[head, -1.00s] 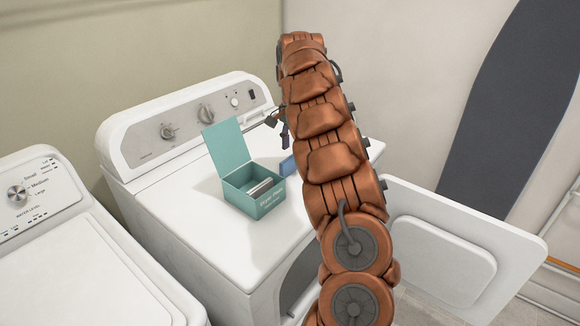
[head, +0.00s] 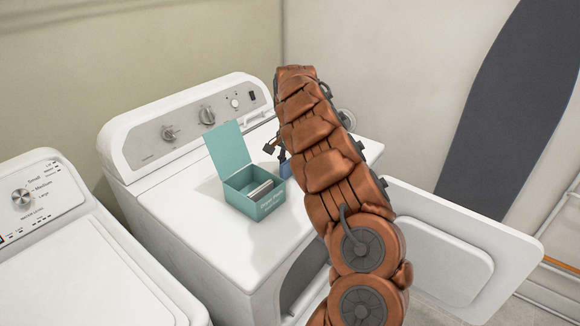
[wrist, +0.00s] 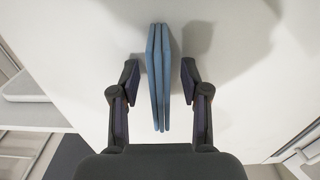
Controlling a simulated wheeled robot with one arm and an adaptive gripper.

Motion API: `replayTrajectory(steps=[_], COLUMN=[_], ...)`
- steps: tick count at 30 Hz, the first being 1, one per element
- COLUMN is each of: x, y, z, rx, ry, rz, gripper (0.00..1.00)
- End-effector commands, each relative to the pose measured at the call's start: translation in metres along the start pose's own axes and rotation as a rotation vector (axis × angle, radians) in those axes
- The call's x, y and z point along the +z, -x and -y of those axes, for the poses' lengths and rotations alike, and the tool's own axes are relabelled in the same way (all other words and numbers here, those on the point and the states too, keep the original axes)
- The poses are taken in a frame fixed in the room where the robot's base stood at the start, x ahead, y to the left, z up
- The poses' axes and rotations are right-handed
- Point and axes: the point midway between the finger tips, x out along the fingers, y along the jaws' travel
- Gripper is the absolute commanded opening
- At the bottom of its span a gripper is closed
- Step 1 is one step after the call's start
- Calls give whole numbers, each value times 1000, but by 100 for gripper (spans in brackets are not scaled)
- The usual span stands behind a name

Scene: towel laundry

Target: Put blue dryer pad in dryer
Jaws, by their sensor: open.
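The blue dryer pad (wrist: 158,75) stands between the fingers of my gripper (wrist: 158,85) in the wrist view, seen edge-on as thin layers. A clear gap shows on each side of it, so my gripper is open around it and not gripping. In the head view a small part of the blue pad (head: 286,169) shows on the dryer top, right of the teal box; my arm hides the rest. My gripper is mostly hidden there, with one finger (head: 272,146) showing. The white dryer (head: 205,235) has its door (head: 455,235) open at the right, and my arm covers part of its opening.
An open teal box (head: 255,207) with pale sheets inside stands on the dryer top, close left of the pad. A white washer (head: 85,270) stands at the left. The dryer's control panel (head: 185,128) rises behind. A dark ironing board (head: 510,110) leans at the right wall.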

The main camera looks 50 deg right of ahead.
Motion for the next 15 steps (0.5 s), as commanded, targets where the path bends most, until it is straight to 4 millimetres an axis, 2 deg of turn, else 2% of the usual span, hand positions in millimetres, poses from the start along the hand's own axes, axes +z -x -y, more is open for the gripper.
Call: replayTrajectory(steps=[6, 15], x=[0, 0], y=[0, 0], z=[0, 0], rx=[0, -1], ry=[0, 0], rz=[0, -1], gripper=[44, 12])
